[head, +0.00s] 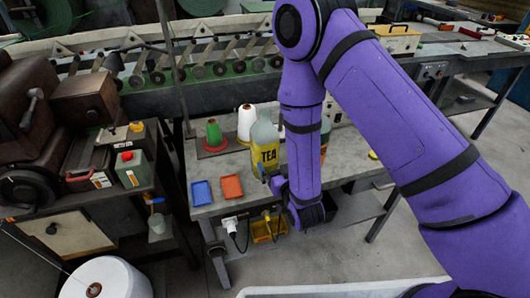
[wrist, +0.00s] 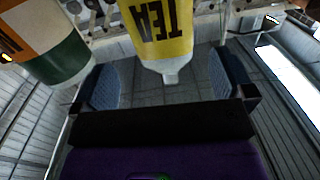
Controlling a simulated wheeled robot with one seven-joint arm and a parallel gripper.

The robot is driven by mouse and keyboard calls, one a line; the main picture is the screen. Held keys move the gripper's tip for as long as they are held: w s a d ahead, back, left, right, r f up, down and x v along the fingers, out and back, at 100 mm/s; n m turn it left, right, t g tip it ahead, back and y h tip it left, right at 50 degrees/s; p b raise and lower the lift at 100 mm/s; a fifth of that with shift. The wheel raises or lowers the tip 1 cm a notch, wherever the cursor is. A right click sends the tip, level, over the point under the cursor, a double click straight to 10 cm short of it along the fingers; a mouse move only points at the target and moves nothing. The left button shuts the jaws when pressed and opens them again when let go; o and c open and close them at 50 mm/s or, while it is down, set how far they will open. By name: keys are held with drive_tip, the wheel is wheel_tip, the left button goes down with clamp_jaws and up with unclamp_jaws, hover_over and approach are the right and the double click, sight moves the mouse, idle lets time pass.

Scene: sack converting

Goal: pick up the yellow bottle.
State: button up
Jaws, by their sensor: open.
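The yellow bottle (head: 265,157), with a clear upper part and a yellow label reading TEA, stands upright on the grey workbench. My gripper (head: 273,185) is low at its near right side in the head view, partly hidden by my own arm. In the wrist view the bottle (wrist: 160,28) appears upside down, its pale neck pointing down the picture between the two blue finger pads. My gripper (wrist: 163,82) is open there, one pad on each side of the neck. I see no contact; the depth gap is unclear.
An orange, white and green container (wrist: 48,45) is close on the left in the wrist view. A white cone (head: 246,123), a green cone (head: 214,134), a blue tray (head: 202,193) and an orange tray (head: 231,187) are left of the bottle. Machinery (head: 170,80) stands behind.

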sight(268, 152)
drive_tip(key=x, duration=0.4)
drive_tip(key=shift+w+a+f, duration=0.25)
drive_tip(key=shift+w+a, duration=0.05)
drive_tip(key=shift+r+x, duration=0.2)
drive_tip(key=shift+x, duration=2.5)
drive_tip(key=shift+d, duration=0.2)
drive_tip(key=c, duration=0.7)
drive_tip(key=shift+r, duration=0.1)
